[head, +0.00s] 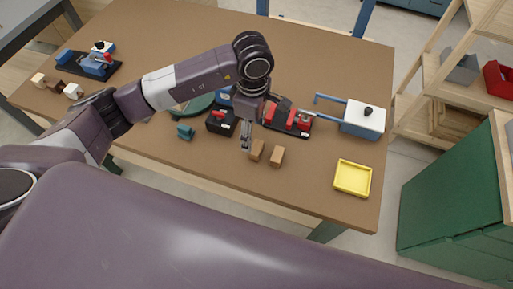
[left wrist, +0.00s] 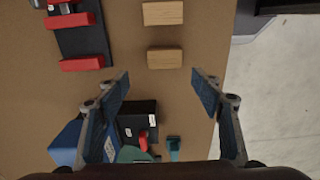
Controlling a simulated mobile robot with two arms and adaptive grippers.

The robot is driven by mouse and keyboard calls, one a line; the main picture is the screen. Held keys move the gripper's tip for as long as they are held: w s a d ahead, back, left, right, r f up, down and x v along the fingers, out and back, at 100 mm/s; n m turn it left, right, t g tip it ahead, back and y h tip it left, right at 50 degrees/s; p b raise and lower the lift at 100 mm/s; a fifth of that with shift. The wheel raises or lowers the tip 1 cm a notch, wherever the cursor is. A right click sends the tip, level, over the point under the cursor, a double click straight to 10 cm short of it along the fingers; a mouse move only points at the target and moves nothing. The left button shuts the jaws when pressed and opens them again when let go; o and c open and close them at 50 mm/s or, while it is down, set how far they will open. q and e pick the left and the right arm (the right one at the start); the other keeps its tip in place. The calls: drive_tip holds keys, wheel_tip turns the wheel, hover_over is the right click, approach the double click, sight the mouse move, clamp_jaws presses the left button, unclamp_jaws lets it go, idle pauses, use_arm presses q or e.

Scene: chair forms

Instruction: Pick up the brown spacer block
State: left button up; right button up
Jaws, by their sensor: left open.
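Two small tan-brown wooden blocks stand side by side near the table's front, left block (head: 257,150) and right block (head: 277,156). In the left wrist view the left one is the lower, slightly darker block (left wrist: 164,58), and the right one is the upper, grained block (left wrist: 163,13). I cannot tell for certain which is the spacer. My left gripper (head: 245,137) points down just left of the left block; in the left wrist view its open, empty fingers (left wrist: 160,80) lie either side of that block's line, apart from it. My right gripper is not in view.
Behind the blocks are a black box with a red part (head: 222,122) and a red-jawed fixture (head: 290,118). Smaller light and dark blocks (head: 55,86) sit far left.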

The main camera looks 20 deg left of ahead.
sight(254, 146)
use_arm(q)
drive_tip(key=f+p, duration=0.1)
drive_tip(key=f, duration=0.3)
drive_tip(key=s+f+p, duration=0.1)
drive_tip(key=f, duration=0.1)
drive_tip(key=shift+d+f+p, duration=0.2)
drive_tip(key=shift+d+p, duration=0.05)
drive_tip(key=shift+p, duration=0.05)
drive_tip(key=shift+w+f, duration=0.1)
drive_tip(key=shift+f, duration=0.1)
drive_tip(key=c, duration=1.2)
drive_tip(key=shift+c, duration=0.2)
drive_tip(key=shift+r, duration=0.1)
